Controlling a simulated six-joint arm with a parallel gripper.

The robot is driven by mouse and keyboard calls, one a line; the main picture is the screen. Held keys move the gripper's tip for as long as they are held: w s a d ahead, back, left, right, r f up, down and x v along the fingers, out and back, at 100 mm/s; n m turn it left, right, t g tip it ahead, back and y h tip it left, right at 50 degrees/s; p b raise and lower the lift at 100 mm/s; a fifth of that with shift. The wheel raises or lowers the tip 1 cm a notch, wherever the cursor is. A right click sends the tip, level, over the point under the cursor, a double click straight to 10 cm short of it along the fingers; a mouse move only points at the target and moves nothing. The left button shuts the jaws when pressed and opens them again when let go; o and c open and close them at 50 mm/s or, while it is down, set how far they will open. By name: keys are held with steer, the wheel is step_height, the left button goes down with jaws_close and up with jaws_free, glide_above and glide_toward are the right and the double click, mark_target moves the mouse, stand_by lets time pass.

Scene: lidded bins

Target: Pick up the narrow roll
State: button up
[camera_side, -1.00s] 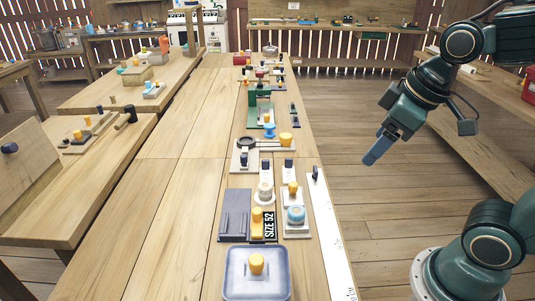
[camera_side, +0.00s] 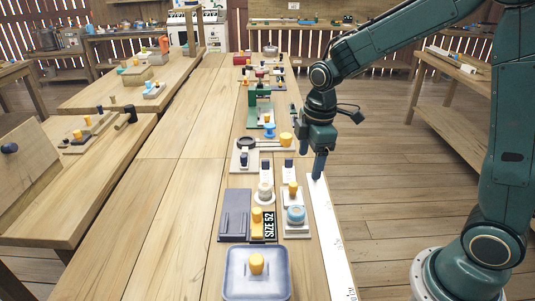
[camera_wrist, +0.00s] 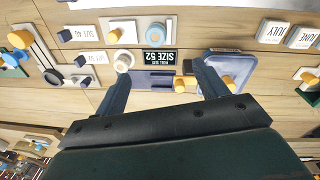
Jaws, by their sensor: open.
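Two roll-shaped pieces stand among the small lidded bins on the bench. One is cream (camera_side: 265,193); it also shows in the wrist view (camera_wrist: 123,61). The other is pale blue and white (camera_side: 295,215), near the top of the wrist view (camera_wrist: 155,35). The cream one looks smaller, but I cannot tell for certain which is the narrow roll. My gripper (camera_side: 318,176) is above the bench's right edge, beyond and to the right of both rolls, fingers pointing down. In the wrist view its fingers (camera_wrist: 161,71) are apart with nothing held.
A black SIZE 52 plate (camera_side: 270,226) lies near the rolls. A blue bin with a yellow knob (camera_side: 238,284) is at the front. A slate bin (camera_side: 234,213) is left of the plate. A white ruler strip (camera_side: 330,235) runs along the right edge. The bench's left side is clear.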

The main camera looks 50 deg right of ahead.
steer(key=w+f+n+g, duration=0.1)
steer(key=w+f+n, duration=0.2)
steer(key=f, duration=0.4)
glide_above(296, 210)
steer(key=shift+f, duration=4.15)
steer(key=shift+f, duration=0.15)
steer(key=shift+f, duration=2.4)
steer(key=c, duration=1.1)
steer(key=shift+r, duration=0.1)
steer(key=shift+c, duration=0.2)
step_height(296, 210, up, 20)
